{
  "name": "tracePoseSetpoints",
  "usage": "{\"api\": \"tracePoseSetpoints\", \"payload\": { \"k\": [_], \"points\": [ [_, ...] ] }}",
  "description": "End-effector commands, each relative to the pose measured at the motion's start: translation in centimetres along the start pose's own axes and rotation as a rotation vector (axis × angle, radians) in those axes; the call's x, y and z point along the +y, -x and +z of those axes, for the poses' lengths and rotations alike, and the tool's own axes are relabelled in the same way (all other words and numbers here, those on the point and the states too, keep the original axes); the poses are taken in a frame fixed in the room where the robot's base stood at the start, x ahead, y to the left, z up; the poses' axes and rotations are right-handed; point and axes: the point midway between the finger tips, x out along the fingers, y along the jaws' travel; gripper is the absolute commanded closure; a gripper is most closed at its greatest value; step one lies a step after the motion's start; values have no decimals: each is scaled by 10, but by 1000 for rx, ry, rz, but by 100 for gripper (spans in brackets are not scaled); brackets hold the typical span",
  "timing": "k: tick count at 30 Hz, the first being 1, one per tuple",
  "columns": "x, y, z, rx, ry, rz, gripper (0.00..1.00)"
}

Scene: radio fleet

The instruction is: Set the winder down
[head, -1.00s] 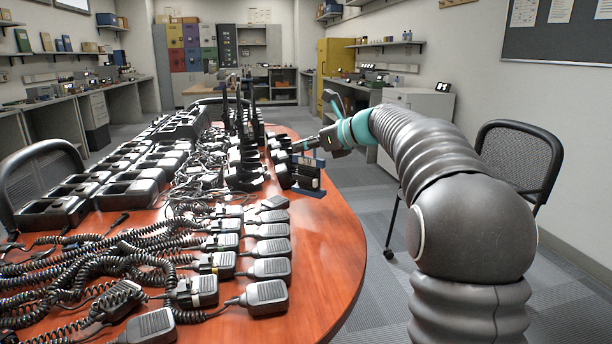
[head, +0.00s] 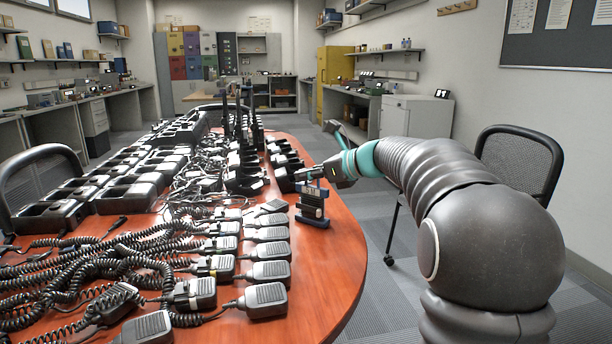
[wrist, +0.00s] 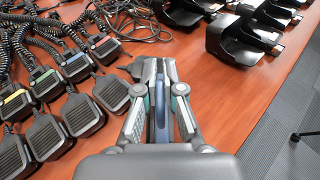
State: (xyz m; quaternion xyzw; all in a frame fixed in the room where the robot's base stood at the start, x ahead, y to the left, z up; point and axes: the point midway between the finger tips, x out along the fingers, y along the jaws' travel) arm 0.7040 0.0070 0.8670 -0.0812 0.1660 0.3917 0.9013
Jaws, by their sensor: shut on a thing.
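The winder (head: 313,206) is a small blue frame with dark crosswise parts, upright near the right edge of the wooden table (head: 335,240). My gripper (head: 312,175) is shut on its upper part, coming in from the right. In the wrist view the gripper (wrist: 158,70) has its fingers closed on both sides of the narrow blue winder (wrist: 160,118). The winder's lower end is at or just above the tabletop; I cannot tell whether it touches. Its underside is hidden in the wrist view.
Handheld microphones (head: 268,250) with coiled cords lie left and in front of the winder. Black chargers (head: 285,160) stand behind it, with upright radios (head: 240,120) further back. Bare table lies to the right and front. A mesh chair (head: 520,160) stands at right.

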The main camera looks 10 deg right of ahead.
Motion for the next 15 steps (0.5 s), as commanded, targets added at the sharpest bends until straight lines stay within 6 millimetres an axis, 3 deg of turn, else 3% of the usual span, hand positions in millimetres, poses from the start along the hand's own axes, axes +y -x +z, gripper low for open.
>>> {"api": "tracePoseSetpoints", "payload": {
  "k": [1,4,15],
  "points": [
    [0,-1,-2,0,-1,0,91],
    [0,0,-1,0,-1,0,69],
    [0,2,2,0,-1,-1,69]
  ]
}}
